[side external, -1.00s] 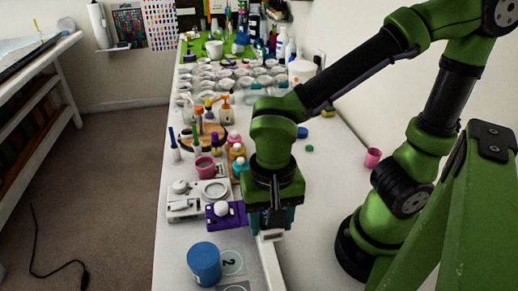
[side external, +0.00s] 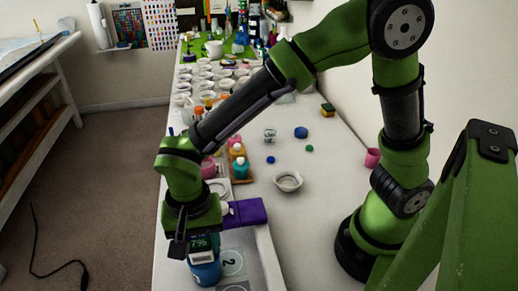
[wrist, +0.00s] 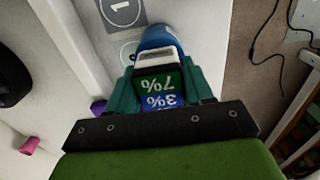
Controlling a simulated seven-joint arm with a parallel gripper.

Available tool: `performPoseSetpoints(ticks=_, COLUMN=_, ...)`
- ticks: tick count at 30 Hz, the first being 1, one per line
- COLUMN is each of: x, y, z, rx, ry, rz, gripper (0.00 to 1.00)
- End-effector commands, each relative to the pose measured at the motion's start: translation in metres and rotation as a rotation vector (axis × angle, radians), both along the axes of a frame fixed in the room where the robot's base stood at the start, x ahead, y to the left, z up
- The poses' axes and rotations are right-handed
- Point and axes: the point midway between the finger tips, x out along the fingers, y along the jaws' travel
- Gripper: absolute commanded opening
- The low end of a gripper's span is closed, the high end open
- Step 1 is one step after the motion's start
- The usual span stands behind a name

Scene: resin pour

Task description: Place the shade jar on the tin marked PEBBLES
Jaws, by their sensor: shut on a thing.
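My gripper (side external: 199,240) is shut on the shade jar (side external: 201,245), a small pale piece with a green panel reading 7%. In the wrist view the jar (wrist: 158,84) sits between the teal fingers and also shows a blue panel reading 3%. A blue round tin (side external: 205,274) stands at the front of the bench, directly below or just under the jar; it also shows in the wrist view (wrist: 157,37). The jar and gripper hide much of its top. I cannot tell whether jar and tin touch. No PEBBLES lettering is visible.
A purple block (side external: 246,212) lies right of my gripper. A plate marked 2 (side external: 232,262) lies beside the tin, near a white raised rail (side external: 268,258). A white bowl (side external: 288,181) and bottles (side external: 240,169) stand farther back.

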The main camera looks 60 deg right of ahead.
Motion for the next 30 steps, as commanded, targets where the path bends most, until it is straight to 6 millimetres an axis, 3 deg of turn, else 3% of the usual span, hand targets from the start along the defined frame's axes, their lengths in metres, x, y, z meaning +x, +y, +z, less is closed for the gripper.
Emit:
performPoseSetpoints(ticks=9, x=0.0, y=0.0, z=-0.003, rx=-0.001, ry=0.001, rz=0.0, gripper=0.18)
performPoseSetpoints(ticks=10, x=0.0, y=0.0, z=-0.003, rx=-0.001, ry=0.001, rz=0.0, gripper=0.54)
performPoseSetpoints(ticks=15, x=0.0, y=0.0, z=-0.003, rx=-0.001, ry=0.001, rz=0.0, gripper=0.77)
performPoseSetpoints(ticks=25, x=0.0, y=0.0, z=0.002, rx=0.002, ry=-0.002, rz=0.0, gripper=0.77)
performPoseSetpoints(ticks=30, x=0.001, y=0.001, z=0.027, rx=0.005, ry=-0.004, rz=-0.001, gripper=0.77)
